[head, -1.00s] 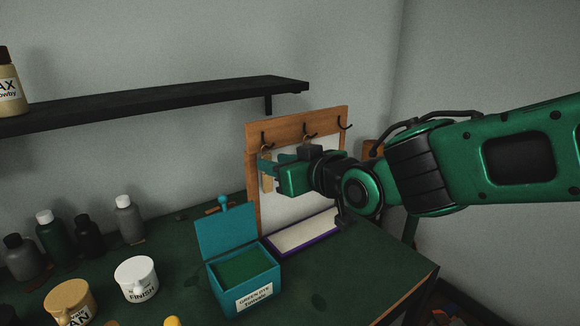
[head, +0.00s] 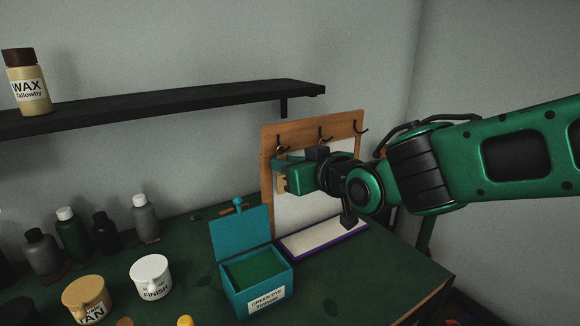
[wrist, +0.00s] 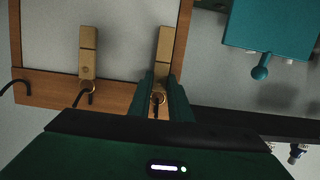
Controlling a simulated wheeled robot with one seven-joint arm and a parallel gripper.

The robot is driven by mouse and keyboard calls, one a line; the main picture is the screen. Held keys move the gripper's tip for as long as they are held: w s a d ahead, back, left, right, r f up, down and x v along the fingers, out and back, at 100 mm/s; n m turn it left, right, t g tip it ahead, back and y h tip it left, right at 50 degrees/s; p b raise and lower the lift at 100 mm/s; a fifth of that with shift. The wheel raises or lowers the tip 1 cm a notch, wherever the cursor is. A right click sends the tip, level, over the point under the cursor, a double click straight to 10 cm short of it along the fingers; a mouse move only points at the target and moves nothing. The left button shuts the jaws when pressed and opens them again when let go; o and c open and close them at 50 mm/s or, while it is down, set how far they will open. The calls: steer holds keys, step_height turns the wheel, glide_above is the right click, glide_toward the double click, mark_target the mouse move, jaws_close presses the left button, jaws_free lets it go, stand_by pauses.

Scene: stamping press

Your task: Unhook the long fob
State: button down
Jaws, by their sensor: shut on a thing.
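A wooden hook board (head: 265,195) with a pale panel stands at the back of the bench. My gripper (head: 279,164) is at its leftmost hook (head: 283,144), shut on a tan fob (head: 281,185). In the wrist view, which is upside down, the fingers (wrist: 164,92) are on either side of this fob (wrist: 164,50), near its brass ring (wrist: 158,98). The ring is at the hook; whether it still bears on it is unclear. A second tan fob (wrist: 88,50) hangs from the middle hook, hidden behind my gripper in the head view. The right hook (head: 361,128) is empty.
An open teal box (head: 235,290) stands on the bench before the board. A purple-edged pale tray (head: 325,238) lies at the board's foot. A black shelf (head: 200,102) runs above on the left. Bottles and cups, including a white cup (head: 151,278), stand at left.

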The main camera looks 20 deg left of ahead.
steer(key=shift+s+d+r, duration=0.1)
stand_by(0.4)
steer(key=shift+r+v, duration=0.2)
steer(key=shift+v, duration=0.8)
steer(key=shift+r+v, duration=0.2)
steer(key=shift+v, duration=0.8)
steer(key=v, duration=0.5)
steer(key=shift+f, duration=0.1)
